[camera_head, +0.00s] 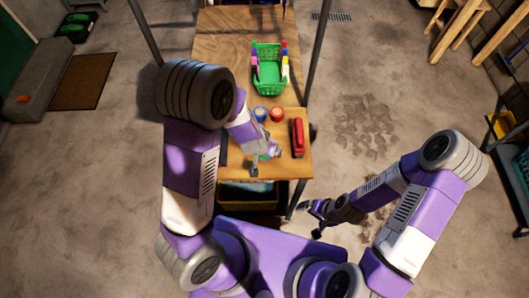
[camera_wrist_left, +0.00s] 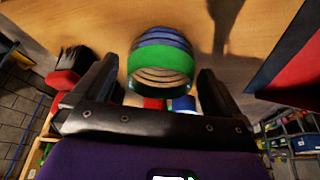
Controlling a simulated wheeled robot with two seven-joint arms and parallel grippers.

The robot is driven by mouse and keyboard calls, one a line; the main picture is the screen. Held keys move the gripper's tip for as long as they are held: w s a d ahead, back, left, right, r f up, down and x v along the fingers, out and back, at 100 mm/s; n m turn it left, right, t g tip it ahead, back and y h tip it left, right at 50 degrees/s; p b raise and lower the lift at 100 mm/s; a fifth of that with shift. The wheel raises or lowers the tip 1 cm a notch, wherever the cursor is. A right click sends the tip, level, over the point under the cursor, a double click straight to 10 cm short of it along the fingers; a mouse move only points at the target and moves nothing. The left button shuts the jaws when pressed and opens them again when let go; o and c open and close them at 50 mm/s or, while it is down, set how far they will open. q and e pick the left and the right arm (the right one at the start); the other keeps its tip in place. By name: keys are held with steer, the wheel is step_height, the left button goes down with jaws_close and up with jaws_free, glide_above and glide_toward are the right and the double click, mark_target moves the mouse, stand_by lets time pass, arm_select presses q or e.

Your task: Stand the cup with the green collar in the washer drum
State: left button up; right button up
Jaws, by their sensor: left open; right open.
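In the left wrist view a ringed, dark blue cup with a green collar (camera_wrist_left: 161,62) lies between the two fingers of my left gripper (camera_wrist_left: 158,78). The fingers are apart, with gaps visible on both sides of the cup. In the head view my left gripper (camera_head: 266,162) is over the near end of the wooden table; the cup there is mostly hidden by the gripper and arm. My right gripper (camera_head: 314,219) is open and empty, right of the table's near edge and above the floor. No washer drum shows in either view.
On the wooden table (camera_head: 225,45) stand a green basket (camera_head: 270,74) with colourful items along its sides, a blue round item (camera_head: 260,113), a red round item (camera_head: 277,114) and a long red object (camera_head: 298,137). Thin dark posts rise beside the table. Floor to the right is mostly clear.

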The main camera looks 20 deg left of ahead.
arm_select(q)
steer(key=shift+w+f, duration=0.15)
steer(key=shift+f, duration=0.2)
steer(key=shift+r, duration=0.1)
steer(key=shift+c, duration=0.4)
steer(key=c, duration=1)
